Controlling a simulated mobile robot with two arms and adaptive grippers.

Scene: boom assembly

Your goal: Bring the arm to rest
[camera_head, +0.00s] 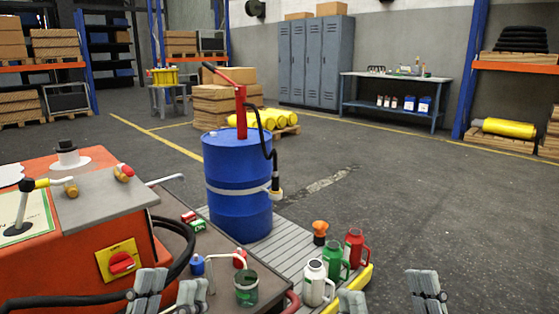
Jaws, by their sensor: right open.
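The task's own object is an arm, and the frames do not show which one is meant. My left gripper (167,288) is at the bottom edge, in front of the orange machine and the dark bench top. Its two grey fingers stand a little apart, and its lower part is cut off, so whether it holds anything is hidden. My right gripper (388,294) is at the bottom edge, right of the bottles. Its fingers are wide apart with bare floor showing between them.
An orange machine (95,253) fills the lower left. A green jar (246,290) and white (314,283), green (333,262) and red (355,250) bottles stand near the grippers. A blue drum (237,185) with a red pump stands behind. The floor at right is clear.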

